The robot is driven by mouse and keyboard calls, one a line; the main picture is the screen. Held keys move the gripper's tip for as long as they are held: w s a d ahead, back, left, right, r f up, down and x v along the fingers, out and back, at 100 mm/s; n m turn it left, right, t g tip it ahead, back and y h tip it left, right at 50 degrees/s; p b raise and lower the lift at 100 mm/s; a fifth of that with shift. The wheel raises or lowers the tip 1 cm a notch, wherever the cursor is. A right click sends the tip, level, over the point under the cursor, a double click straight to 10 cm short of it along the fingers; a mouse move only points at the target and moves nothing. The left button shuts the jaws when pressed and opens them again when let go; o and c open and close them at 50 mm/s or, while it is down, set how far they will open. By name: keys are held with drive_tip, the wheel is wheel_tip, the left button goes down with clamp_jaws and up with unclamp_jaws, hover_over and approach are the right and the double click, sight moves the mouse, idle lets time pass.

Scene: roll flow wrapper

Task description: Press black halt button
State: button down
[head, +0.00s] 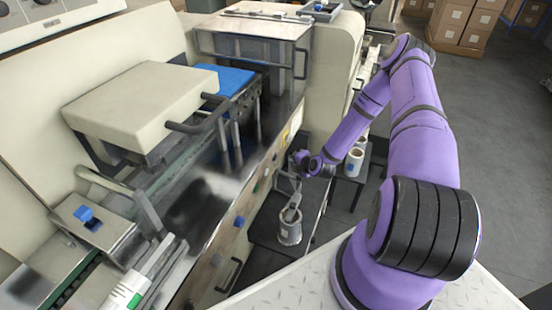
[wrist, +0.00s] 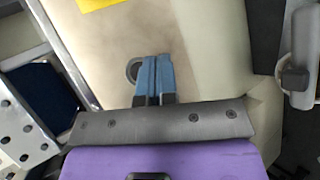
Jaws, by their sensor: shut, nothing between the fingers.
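My gripper (wrist: 154,62) is shut and empty, its two blue fingers together and pointing at the beige front panel of the machine. A round dark grey thing (wrist: 132,70), which may be the black button, shows just left of the fingertips in the wrist view. The fingers hide part of it. I cannot tell whether they touch it or the panel. In the head view my gripper (head: 299,159) is close to the machine's front panel, near its far end. A row of small buttons runs along that panel, with a blue one (head: 239,222) at the near end.
A yellow label (wrist: 100,4) is on the panel above the gripper, at the wrist view's top edge. Cardboard boxes (head: 466,25) stand at the back right. The floor at right is clear.

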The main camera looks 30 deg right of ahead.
drive_tip(key=shift+w+a, duration=0.6)
drive_tip(key=shift+w, duration=0.2)
drive_tip(key=shift+w+a, duration=0.6)
drive_tip(key=shift+w, duration=0.15)
drive_tip(key=shift+w+a, duration=0.1)
idle(0.9)
drive_tip(key=shift+w+a, duration=0.15)
drive_tip(key=shift+w, duration=0.1)
drive_tip(key=shift+w+a, duration=0.25)
drive_tip(key=shift+w, duration=0.1)
idle(0.9)
idle(0.4)
drive_tip(key=shift+s+d, duration=0.45)
drive_tip(key=shift+s, duration=0.25)
drive_tip(key=shift+s+d, duration=0.8)
drive_tip(key=shift+s, duration=0.2)
drive_tip(key=shift+s+d, duration=0.75)
drive_tip(key=shift+s, duration=0.2)
